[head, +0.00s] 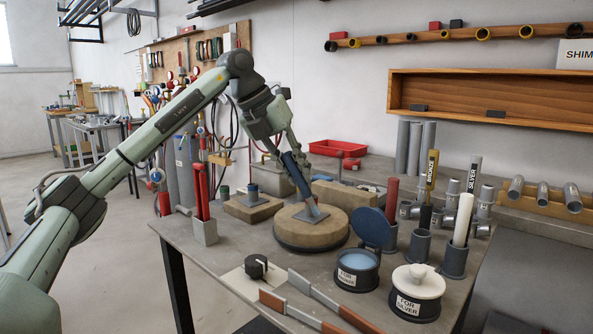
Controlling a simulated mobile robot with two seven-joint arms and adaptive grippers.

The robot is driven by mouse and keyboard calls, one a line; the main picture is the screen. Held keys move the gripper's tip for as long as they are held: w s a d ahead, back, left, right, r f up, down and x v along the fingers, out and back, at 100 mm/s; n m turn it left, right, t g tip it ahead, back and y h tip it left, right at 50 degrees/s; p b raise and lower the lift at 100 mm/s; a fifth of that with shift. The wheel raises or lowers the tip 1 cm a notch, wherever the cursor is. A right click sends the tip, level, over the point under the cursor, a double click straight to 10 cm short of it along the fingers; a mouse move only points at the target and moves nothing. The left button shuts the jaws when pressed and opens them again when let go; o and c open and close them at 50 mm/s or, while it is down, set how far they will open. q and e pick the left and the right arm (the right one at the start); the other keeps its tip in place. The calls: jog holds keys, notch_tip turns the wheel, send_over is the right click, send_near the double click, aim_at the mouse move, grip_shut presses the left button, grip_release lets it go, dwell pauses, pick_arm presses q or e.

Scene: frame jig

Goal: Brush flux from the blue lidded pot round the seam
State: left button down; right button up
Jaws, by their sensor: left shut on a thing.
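The blue lidded pot (357,279) stands at the table's front with its blue lid (374,229) tipped up behind it. Pale blue flux (357,260) shows inside, and the label's lower word is hard to read. My left gripper (292,156) is shut on a dark blue rod-like piece (298,176), held tilted over the round tan block (312,235). Its lower end comes down at a small grey-blue plate (318,215) on that block. I cannot tell whether they touch, and no seam is clearly visible. My right gripper is not in view.
A white-lidded pot (417,291) labelled for silver stands right of the blue one. Cups with upright rods, including a white one (463,219), crowd the right side. A tan square block (253,209) stands left.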

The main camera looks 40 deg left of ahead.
pick_arm(q)
jog(key=shift+f+b, duration=0.4)
jog(key=shift+f, duration=0.2)
dwell(0.3)
jog(key=shift+a, duration=0.15)
jog(key=shift+a+p, duration=0.65)
jog(key=shift+a, duration=1.9)
jog(key=shift+s+d+p, duration=0.15)
jog(key=shift+d+p, duration=0.05)
jog(key=shift+d, duration=1.15)
jog(key=shift+s+d+p, duration=0.15)
jog(key=shift+d, duration=1.15)
jog(key=shift+a, duration=1.4)
jog(key=shift+a+p, duration=0.15)
jog(key=shift+p, duration=0.15)
